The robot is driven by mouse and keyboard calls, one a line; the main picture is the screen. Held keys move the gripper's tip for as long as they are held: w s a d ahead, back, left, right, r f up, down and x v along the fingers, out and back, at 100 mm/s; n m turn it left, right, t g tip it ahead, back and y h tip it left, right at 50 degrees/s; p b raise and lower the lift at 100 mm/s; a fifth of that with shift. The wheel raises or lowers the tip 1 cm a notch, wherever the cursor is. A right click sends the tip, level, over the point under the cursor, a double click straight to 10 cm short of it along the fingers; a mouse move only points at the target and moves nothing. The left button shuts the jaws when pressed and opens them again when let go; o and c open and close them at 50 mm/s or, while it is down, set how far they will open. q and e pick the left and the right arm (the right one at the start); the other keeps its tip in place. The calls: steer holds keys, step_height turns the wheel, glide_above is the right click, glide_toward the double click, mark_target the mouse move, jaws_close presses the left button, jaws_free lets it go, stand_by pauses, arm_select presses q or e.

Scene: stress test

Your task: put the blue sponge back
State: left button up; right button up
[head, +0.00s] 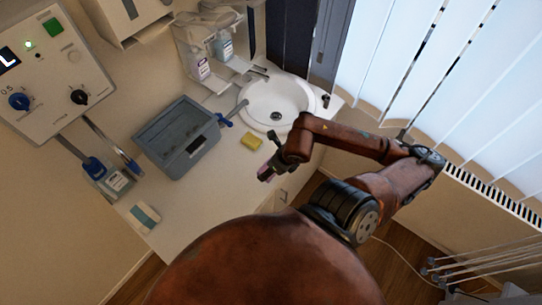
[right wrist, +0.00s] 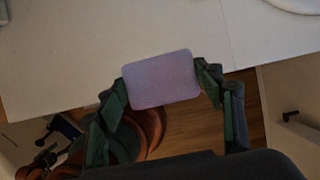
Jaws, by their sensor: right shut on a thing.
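My right gripper (head: 268,170) is over the counter's front edge, in front of the basin. In the right wrist view its two fingers (right wrist: 163,82) are shut on the sides of a flat, rounded lilac block (right wrist: 162,78), which looks like a sponge. In the head view only a small pinkish-purple part of this block (head: 264,177) shows. No plainly blue sponge shows. A yellow sponge (head: 251,141) lies on the counter near the basin. A white and teal block (head: 145,217) lies at the counter's lower left; I cannot tell what it is. My left gripper is not in view.
A grey tub (head: 181,158) stands on the counter (head: 208,205), left of the round white basin (head: 296,108). Bottles in holders (head: 201,66) hang at the wall behind. A control panel (head: 50,75) is at upper left. The counter's front middle is clear.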

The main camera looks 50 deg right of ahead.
steer(key=w+d+f, duration=0.2)
steer(key=d+f, duration=0.1)
steer(key=w+d+f+p, duration=0.1)
steer(key=w+d+f, duration=0.1)
steer(key=w+d, duration=0.1)
steer(key=w+d+f+p, duration=0.1)
steer(key=w+d+f, duration=0.1)
steer(key=d+f, duration=0.1)
steer(key=shift+w+d+f, duration=0.15)
steer(key=shift+d, duration=0.25)
steer(key=shift+w+d+f, duration=0.1)
steer(key=shift+d+f, duration=0.05)
steer(key=shift+d, duration=0.25)
steer(key=shift+w+d+f+p, duration=0.2)
steer(key=shift+d+f+p, duration=0.1)
steer(key=shift+f, duration=0.15)
step_height(320, 180, down, 3)
steer(key=shift+w+d+p, duration=0.1)
steer(key=shift+p, duration=0.45)
steer(key=shift+f, duration=0.2)
steer(key=shift+f, duration=0.1)
